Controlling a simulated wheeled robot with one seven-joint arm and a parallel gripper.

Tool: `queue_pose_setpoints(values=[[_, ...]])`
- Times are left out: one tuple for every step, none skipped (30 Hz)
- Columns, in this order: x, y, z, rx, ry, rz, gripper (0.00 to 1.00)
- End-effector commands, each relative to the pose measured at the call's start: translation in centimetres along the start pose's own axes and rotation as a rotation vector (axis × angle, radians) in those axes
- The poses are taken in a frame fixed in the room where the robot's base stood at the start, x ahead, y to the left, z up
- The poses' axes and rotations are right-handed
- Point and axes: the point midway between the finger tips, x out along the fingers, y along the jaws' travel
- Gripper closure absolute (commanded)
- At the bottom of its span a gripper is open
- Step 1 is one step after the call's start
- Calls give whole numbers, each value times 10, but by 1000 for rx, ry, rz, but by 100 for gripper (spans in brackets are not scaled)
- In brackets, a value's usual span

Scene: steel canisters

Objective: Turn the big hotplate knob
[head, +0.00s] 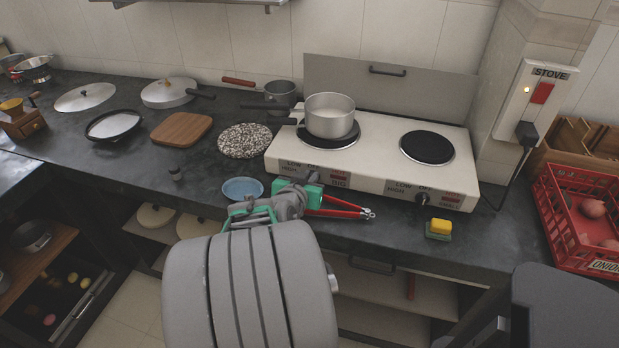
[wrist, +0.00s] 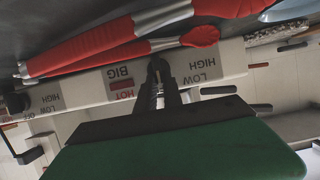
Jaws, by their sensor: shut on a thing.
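The white two-plate hotplate (head: 375,187) stands on the dark counter, with a small pot (head: 330,118) on its left, BIG plate. My gripper (head: 314,177) reaches its front panel from the lower left. In the wrist view, which is upside down, my gripper (wrist: 158,80) has its dark fingers closed at the big knob (wrist: 157,64), beside the BIG and HOT labels. The fingers hide most of the knob, so its pointer angle cannot be read. The small knob (head: 422,199) sits free at the right of the panel.
A red-handled tool (head: 340,212) lies in front of the hotplate, close by my gripper. A blue dish (head: 243,189) is to the left and a yellow sponge (head: 440,227) to the right. A red crate (head: 585,222) stands far right. The STOVE switch (head: 541,93) is on the wall.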

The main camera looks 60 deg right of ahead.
Motion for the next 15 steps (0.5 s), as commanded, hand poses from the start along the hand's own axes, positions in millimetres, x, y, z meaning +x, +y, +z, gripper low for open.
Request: queue_pose_setpoints(values=[[0, 0, 0, 0, 0, 0, 100], [0, 0, 0, 0, 0, 0, 100], [0, 0, 0, 0, 0, 0, 100], [0, 0, 0, 0, 0, 0, 100], [0, 0, 0, -1, 0, 0, 100], [0, 0, 0, -3, 0, 1, 100], [1, -1, 0, -5, 0, 1, 100], [1, -1, 1, -9, 0, 3, 100], [1, -1, 1, -15, 0, 5, 100], [1, -2, 1, -22, 0, 7, 100], [1, -2, 1, -30, 0, 10, 100], [1, -2, 2, -43, 0, 15, 100], [1, -3, 2, -53, 0, 19, 100], [1, -3, 2, -66, 0, 25, 100], [2, -4, 3, -85, 0, 31, 100]])
